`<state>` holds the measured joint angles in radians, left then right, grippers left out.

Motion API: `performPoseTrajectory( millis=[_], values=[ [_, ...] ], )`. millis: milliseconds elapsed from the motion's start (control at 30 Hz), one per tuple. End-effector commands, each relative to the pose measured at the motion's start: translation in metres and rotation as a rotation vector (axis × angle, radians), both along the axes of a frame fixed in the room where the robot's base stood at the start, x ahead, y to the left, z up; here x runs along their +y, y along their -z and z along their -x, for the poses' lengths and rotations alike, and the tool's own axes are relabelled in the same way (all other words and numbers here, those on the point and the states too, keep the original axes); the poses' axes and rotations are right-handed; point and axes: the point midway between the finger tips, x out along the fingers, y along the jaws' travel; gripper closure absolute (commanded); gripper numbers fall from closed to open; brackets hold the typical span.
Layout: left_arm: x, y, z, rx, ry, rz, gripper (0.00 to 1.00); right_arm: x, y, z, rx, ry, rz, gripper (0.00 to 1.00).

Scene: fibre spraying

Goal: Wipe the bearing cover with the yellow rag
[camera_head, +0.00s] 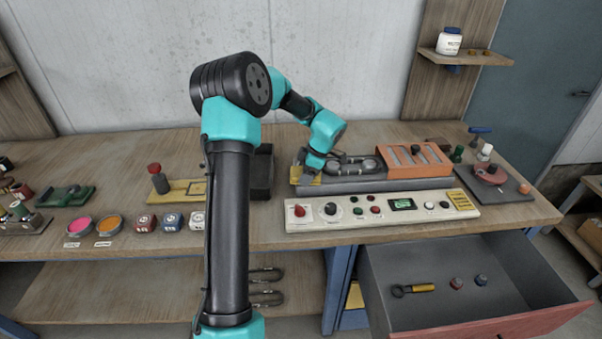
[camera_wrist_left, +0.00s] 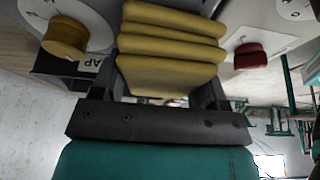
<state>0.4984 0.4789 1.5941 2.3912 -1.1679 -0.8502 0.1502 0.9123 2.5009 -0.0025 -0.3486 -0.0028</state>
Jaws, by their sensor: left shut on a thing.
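My left arm reaches over the bench, and its gripper (camera_head: 308,180) is at the left end of a long grey fixture. In the left wrist view the gripper (camera_wrist_left: 168,90) is shut on a folded yellow rag (camera_wrist_left: 172,45). The rag shows as a small yellow patch in the head view (camera_head: 306,179). A dark metal part with rounded rings (camera_head: 356,165), probably the bearing cover, sits on the grey fixture (camera_head: 372,183), right of the gripper. I cannot tell whether the rag touches anything. My right gripper is not in view.
A white control panel (camera_head: 380,211) with knobs and buttons lies in front of the fixture. An orange tray (camera_head: 414,160) stands at its right end. An open drawer (camera_head: 405,310) juts out below. A black box (camera_head: 262,172) stands left of the gripper.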

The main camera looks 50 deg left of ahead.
Motion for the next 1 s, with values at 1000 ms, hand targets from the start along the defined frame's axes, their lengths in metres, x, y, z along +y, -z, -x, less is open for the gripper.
performPoseTrajectory(
  millis=[1000],
  values=[
    [-0.025,0.001,-0.032,-0.004,0.000,0.000,0.54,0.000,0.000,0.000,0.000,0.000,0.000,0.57]
  ],
)
